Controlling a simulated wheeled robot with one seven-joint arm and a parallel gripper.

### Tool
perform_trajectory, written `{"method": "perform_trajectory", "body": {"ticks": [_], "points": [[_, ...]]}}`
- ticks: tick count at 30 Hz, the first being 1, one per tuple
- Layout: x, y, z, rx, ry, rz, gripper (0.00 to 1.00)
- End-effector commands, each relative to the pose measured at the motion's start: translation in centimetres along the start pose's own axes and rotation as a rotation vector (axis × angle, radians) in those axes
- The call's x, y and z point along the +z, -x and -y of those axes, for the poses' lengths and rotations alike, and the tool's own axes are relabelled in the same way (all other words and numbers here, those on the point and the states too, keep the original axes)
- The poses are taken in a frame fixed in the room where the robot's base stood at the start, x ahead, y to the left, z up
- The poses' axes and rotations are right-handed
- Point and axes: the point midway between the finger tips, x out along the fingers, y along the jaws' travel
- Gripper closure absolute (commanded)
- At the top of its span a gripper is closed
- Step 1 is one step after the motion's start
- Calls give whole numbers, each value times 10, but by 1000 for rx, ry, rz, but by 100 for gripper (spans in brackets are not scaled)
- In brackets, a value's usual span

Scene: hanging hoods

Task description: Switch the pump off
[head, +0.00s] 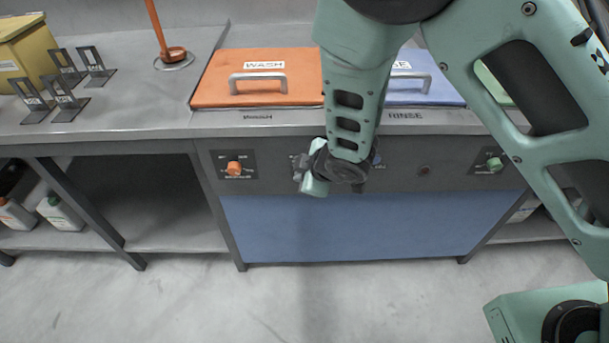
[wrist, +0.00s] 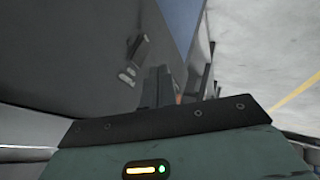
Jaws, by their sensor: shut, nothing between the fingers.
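The dark control panel (head: 270,171) runs along the front of the wash and rinse unit. It carries an orange knob (head: 234,168) at left, a blue knob (head: 376,159) partly behind my arm, and a green knob (head: 494,164) at right. I cannot read which control is the pump's. My gripper (head: 312,180) is shut and empty in front of the panel's middle, hiding part of it. In the wrist view a dark raised fitting (wrist: 138,47) with small pale marks stands on the panel near the fingers (wrist: 178,82). I cannot tell whether the fingers touch anything.
An orange WASH lid (head: 215,90) and a blue RINSE lid (head: 435,90) with handles lie above the panel. A yellow box (head: 28,50), metal racks (head: 65,95) and an orange rod (head: 157,25) stand at left. The floor (head: 300,300) in front is clear.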

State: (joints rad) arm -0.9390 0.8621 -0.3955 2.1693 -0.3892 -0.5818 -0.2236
Motion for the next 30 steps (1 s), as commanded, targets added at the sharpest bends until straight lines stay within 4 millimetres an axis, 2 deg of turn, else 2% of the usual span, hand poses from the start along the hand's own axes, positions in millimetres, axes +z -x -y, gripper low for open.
{"method": "perform_trajectory", "body": {"ticks": [11,21,30], "points": [[-4,36,-9,0,-1,-2,100],[-6,83,-19,1,0,-3,100],[-5,98,-22,-1,1,0,100]]}}
